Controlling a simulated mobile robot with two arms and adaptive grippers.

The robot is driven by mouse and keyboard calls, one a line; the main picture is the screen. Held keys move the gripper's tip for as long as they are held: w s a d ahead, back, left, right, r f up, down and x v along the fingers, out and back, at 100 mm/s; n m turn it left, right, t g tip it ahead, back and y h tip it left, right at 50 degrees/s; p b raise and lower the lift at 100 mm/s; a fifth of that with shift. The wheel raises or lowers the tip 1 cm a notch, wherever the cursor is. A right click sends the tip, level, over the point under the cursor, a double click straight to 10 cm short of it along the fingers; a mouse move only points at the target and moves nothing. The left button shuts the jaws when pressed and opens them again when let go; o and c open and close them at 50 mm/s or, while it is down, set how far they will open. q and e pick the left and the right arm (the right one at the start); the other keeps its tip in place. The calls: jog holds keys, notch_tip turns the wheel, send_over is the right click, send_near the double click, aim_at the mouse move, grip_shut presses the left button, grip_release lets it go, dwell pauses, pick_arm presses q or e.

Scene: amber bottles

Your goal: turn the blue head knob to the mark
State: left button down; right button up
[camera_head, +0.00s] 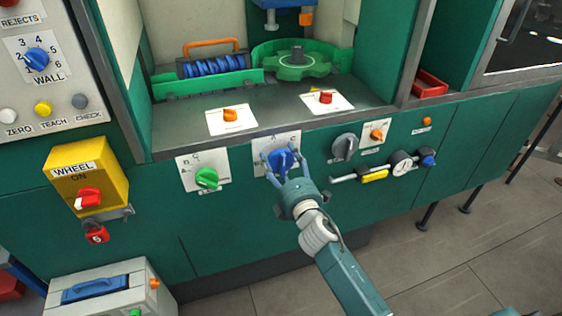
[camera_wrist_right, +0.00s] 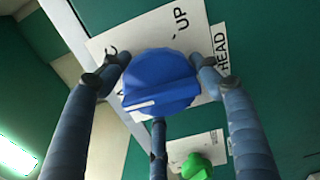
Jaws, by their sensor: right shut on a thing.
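The blue head knob (camera_head: 282,160) sits on a white label plate (camera_head: 290,138) on the green front panel. My right gripper (camera_head: 281,163) is shut on this knob, with its fingers around the sides. In the right wrist view the blue knob (camera_wrist_right: 160,80) fills the middle, with a white pointer line on its face toward the lower left. Dark fingers of the right gripper (camera_wrist_right: 163,85) stand on both sides and below it. The plate (camera_wrist_right: 195,22) shows "UP" and "HEAD"; the knob and fingers hide part of its lettering. My left gripper is not in view.
A green knob (camera_head: 207,178) is left of the blue one. A yellow WHEEL box (camera_head: 88,175) juts out at the left. Floor at the lower right is clear.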

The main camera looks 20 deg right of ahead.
jog(key=m, duration=0.5)
jog(key=shift+s+a+f+m+p, duration=0.1)
jog(key=shift+a+f+m+p, duration=0.15)
jog(key=shift+a+m+p, duration=0.1)
jog(key=m, duration=0.2)
jog(key=m+p, duration=0.1)
jog(key=m, duration=0.3)
jog(key=shift+d+r, duration=0.1)
jog(key=shift+r, duration=0.15)
jog(key=m+p, duration=0.1)
jog(key=m, duration=0.3)
jog(key=shift+r+p, duration=0.1)
jog(key=shift+p, duration=0.2)
jog(key=m+p, duration=0.1)
jog(key=m, duration=0.2)
jog(key=shift+d+r+m, duration=0.1)
jog(key=shift+r+m, duration=0.05)
jog(key=shift+m, duration=0.1)
jog(key=m, duration=0.4)
jog(key=shift+w+d+r+m+p, duration=0.15)
jog(key=shift+w+m+p, duration=0.05)
jog(key=shift+m+p, duration=0.15)
jog(key=shift+d+r+m, duration=0.1)
jog(key=shift+r+m, duration=0.1)
jog(key=shift+m, duration=0.15)
jog(key=o, duration=1.1)
jog(key=shift+o, duration=0.2)
jog(key=shift+f, duration=0.25)
